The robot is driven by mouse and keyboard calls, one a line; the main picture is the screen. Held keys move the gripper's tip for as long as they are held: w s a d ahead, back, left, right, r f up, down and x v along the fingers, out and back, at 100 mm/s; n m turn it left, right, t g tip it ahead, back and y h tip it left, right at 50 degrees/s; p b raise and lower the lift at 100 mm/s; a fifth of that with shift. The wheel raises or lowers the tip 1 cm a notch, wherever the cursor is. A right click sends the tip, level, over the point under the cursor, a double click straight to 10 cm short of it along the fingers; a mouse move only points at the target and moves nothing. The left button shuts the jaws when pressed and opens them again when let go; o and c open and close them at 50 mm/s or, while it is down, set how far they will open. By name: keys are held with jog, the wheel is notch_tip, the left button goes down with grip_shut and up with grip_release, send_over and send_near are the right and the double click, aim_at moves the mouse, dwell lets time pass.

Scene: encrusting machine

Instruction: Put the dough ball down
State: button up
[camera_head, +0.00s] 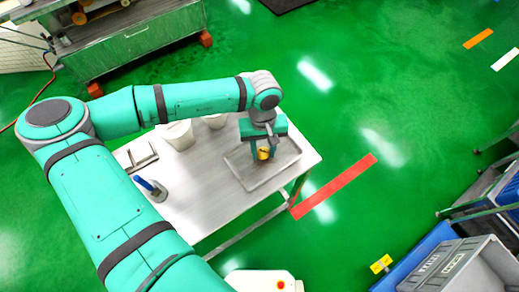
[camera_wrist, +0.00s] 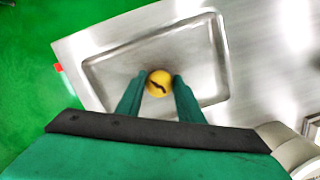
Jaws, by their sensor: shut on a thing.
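The dough ball (camera_wrist: 158,83) is yellow with a dark mark across it. In the wrist view it sits between the two green fingertips of my gripper (camera_wrist: 156,88), which is shut on it. In the head view the yellow ball (camera_head: 263,154) shows between the fingers of my gripper (camera_head: 262,150), over the metal tray (camera_head: 258,184). The tray is shallow and rectangular with a raised rim, and looks empty otherwise. I cannot tell whether the ball touches the tray floor.
The tray lies on a steel table (camera_head: 205,215) near its right end. White containers (camera_head: 178,135), a blue-handled tool (camera_head: 152,188) and a small frame (camera_head: 137,157) stand to the left. Grey crates (camera_head: 455,270) are at lower right. Green floor lies beyond the table.

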jog(key=shift+f, duration=0.2)
jog(key=o, duration=0.8)
notch_tip(320, 180, up, 12)
jog(key=w, duration=0.1)
jog(key=shift+w, duration=0.25)
dwell(0.4)
